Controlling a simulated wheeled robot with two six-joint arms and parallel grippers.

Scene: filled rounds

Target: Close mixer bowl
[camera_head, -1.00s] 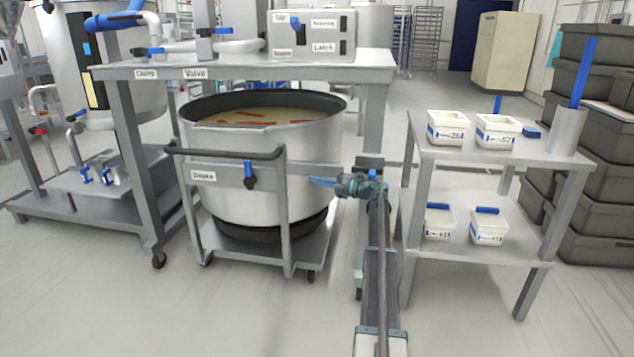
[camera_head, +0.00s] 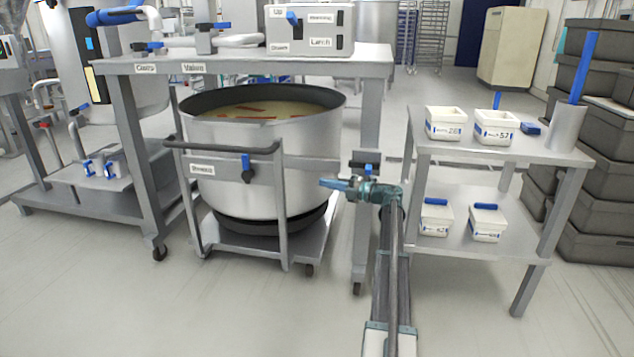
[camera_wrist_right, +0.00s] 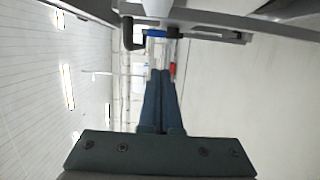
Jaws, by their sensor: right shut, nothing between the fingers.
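The mixer bowl (camera_head: 264,170) is a large open steel bowl with a dark rim, holding brownish liquid with red pieces. It stands on a wheeled cart (camera_head: 238,184) under the bench. A blue lever with a black knob (camera_head: 247,168) is on the cart's front bar, beside a label too small to read surely. My right gripper (camera_head: 326,183) is shut and empty, pointing left, right of the cart's front and apart from the lever. Its closed fingers (camera_wrist_right: 157,95) show in the right wrist view, near a blue-and-black lever (camera_wrist_right: 140,34). My left gripper is out of view.
A control box (camera_head: 311,29) with a blue switch and labels Up, Down and Latch sits on the bench (camera_head: 240,63). A side table (camera_head: 470,150) with white tubs stands right of my arm. Dark crates (camera_head: 590,150) are stacked at far right. The floor in front is clear.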

